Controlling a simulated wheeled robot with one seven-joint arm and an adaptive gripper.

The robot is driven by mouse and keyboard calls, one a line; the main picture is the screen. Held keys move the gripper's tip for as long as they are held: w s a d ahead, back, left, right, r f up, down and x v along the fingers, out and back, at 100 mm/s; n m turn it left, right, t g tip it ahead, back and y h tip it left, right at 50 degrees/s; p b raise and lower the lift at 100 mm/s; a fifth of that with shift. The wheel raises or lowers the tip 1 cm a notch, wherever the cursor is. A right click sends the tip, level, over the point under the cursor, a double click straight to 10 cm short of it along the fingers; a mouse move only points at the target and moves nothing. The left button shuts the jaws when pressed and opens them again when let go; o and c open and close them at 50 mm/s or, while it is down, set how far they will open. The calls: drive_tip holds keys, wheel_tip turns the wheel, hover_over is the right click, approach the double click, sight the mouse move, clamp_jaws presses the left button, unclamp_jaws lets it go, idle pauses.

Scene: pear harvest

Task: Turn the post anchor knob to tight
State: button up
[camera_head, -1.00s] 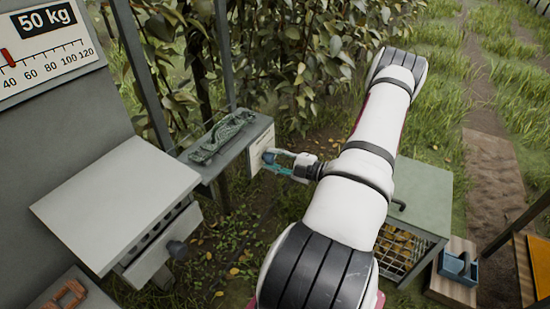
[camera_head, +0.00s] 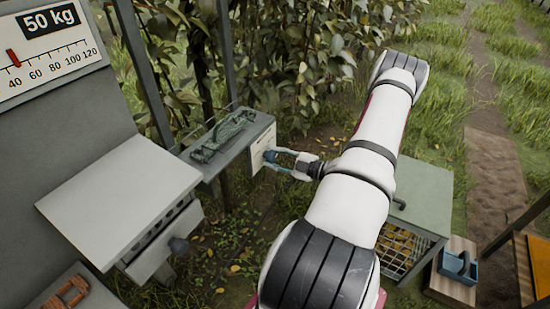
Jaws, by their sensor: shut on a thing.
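The post anchor knob (camera_head: 269,155) is a small blue-grey knob on the pale front plate (camera_head: 261,146) of a grey box fixed by the posts. My gripper (camera_head: 274,160) reaches it from the right, with its fingers around the knob and shut on it. The fingers partly hide the knob, so its turn and any markings near it are too small to read. My white arm runs from the bottom middle to the upper right and back to the gripper.
A coiled green strap or rope (camera_head: 222,136) lies on the box top. A green-topped crate (camera_head: 425,190) and a blue tool holder (camera_head: 458,268) stand right.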

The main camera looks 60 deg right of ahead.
drive_tip(key=shift+f, duration=0.1)
drive_tip(key=o, duration=1.2)
drive_tip(key=shift+c, duration=0.2)
drive_tip(key=s+d, duration=0.1)
drive_tip(key=s, duration=1.1)
drive_tip(key=shift+d+r, duration=0.35)
drive_tip(key=shift+w, duration=0.1)
